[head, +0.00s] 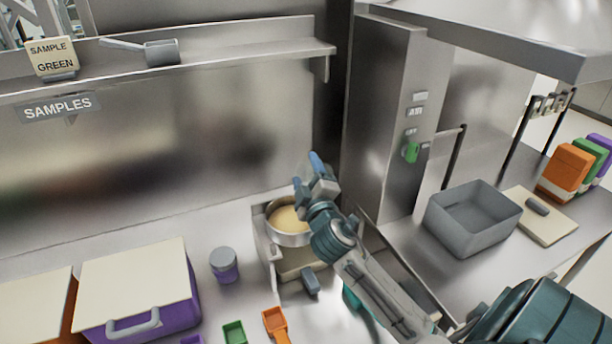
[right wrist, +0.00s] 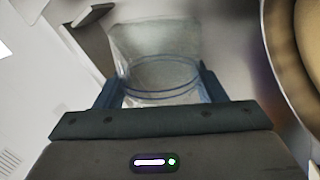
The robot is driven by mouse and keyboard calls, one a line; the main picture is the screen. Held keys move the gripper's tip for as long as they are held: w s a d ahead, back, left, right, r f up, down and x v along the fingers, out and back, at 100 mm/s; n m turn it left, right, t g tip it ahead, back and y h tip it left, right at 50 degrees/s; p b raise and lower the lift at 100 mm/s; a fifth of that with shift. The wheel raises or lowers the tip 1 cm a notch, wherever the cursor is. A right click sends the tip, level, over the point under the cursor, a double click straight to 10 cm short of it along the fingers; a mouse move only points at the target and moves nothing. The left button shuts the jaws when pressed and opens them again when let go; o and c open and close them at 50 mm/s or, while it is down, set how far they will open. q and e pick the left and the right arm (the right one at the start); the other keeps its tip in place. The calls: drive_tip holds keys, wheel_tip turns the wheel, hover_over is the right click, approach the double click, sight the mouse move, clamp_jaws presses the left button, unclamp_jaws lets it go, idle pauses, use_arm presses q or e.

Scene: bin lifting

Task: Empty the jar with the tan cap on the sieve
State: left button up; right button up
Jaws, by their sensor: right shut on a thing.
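The sieve (head: 290,240) is a round metal pan with tan material in it, on a metal stand at the middle of the counter. Its rim (right wrist: 268,60) shows at the right of the right wrist view. My right gripper (head: 317,170) is above the sieve's back right side. In the right wrist view, my right gripper (right wrist: 160,88) is shut on a clear jar (right wrist: 158,72) between its two blue fingers. The jar looks see-through, and no tan cap shows on it. Its tilt is hard to tell. My left gripper is not in view.
A jar with a grey cap (head: 224,265) stands left of the sieve. A purple bin with a cream lid (head: 135,290) is further left. Green (head: 234,332) and orange (head: 275,321) scoops lie in front. A grey bin (head: 472,218) and cutting board (head: 541,214) are on the right counter.

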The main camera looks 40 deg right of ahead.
drive_tip(key=m, duration=0.1)
drive_tip(key=r+m, duration=0.1)
drive_tip(key=m, duration=0.1)
drive_tip(key=shift+d+g+h, duration=0.1)
drive_tip(key=shift+g+h, duration=0.2)
drive_tip(key=shift+f+m, duration=0.1)
drive_tip(key=shift+m, duration=0.2)
drive_tip(key=m, duration=0.3)
drive_tip(key=shift+d+g, duration=0.1)
drive_tip(key=shift+g, duration=0.2)
drive_tip(key=shift+m, duration=0.3)
drive_tip(key=m, duration=0.2)
drive_tip(key=shift+f+m+g+b, duration=0.1)
drive_tip(key=shift+m+g+b, duration=0.2)
drive_tip(key=shift+g+b, duration=0.1)
drive_tip(key=m, duration=0.3)
drive_tip(key=shift+a+f+m+g, duration=0.25)
drive_tip(key=shift+m+g, duration=0.05)
